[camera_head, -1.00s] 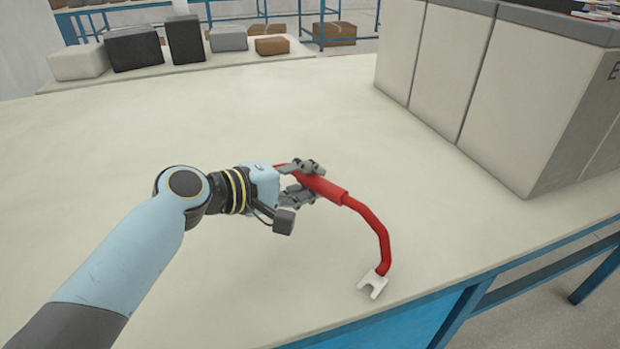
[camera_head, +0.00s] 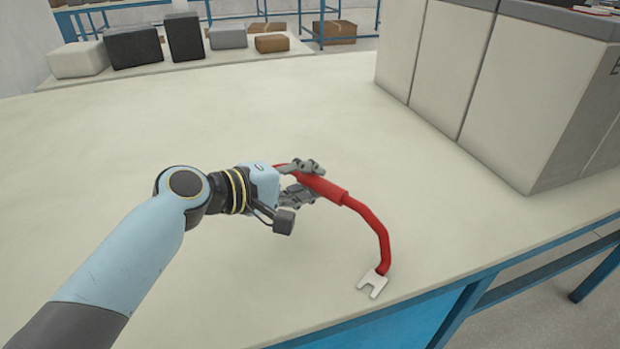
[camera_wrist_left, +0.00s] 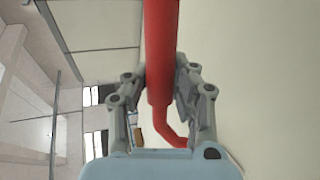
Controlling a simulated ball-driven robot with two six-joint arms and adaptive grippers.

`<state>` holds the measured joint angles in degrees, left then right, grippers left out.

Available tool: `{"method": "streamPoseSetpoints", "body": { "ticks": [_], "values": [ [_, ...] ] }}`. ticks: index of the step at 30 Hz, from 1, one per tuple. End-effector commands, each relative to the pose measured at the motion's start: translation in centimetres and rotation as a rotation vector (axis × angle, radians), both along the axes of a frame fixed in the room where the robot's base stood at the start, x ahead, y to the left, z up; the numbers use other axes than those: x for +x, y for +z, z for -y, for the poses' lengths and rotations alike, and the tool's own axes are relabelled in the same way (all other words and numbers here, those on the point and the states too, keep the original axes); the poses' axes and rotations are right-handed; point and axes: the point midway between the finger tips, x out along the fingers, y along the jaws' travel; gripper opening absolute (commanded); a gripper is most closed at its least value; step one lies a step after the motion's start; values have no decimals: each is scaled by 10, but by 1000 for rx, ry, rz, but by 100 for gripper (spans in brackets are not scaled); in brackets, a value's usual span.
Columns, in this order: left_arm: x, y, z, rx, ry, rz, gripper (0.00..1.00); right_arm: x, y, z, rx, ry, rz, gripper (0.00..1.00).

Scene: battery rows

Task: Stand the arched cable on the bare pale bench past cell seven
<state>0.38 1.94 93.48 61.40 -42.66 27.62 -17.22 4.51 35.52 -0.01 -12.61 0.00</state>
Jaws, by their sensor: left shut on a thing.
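The arched cable (camera_head: 375,224) is red, with a thicker sleeve and a pale forked lug at its near end. My left gripper (camera_head: 308,182) is shut on the cable at its thick sleeve. The lug end hangs down toward the front edge of the bench; I cannot tell whether it touches the surface. The far end is mostly hidden behind the gripper. In the left wrist view the red cable (camera_wrist_left: 161,50) runs between the two fingers. The pale bench (camera_head: 150,240) is bare around the gripper. My right gripper is not in view.
A row of large pale cells (camera_head: 520,100) with grey tops stands on the bench at the right. Grey, black and brown boxes (camera_head: 134,48) stand on a board at the back left. The bench's blue front edge (camera_head: 400,320) is close to the cable's lug.

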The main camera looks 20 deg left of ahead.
Motion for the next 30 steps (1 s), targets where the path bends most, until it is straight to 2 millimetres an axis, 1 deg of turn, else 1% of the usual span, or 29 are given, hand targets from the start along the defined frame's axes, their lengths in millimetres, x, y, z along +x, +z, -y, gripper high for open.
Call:
{"method": "streamPoseSetpoints", "body": {
  "ticks": [5,6,12,13,18,24,25,30],
  "values": [
    [1,-1,0,-1,0,2,0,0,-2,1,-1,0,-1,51],
    [0,-2,0,-1,0,2,22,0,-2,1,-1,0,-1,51],
    [0,-2,0,-1,0,1,49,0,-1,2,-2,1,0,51],
    [0,-2,0,-1,0,1,50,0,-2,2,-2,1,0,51],
    [0,-2,0,-1,0,1,50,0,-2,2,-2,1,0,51],
    [0,-3,0,1,0,-1,76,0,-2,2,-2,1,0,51],
    [0,-3,0,1,0,-1,79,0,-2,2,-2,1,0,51],
    [0,-2,0,0,0,0,79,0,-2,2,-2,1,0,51]
  ]
}}
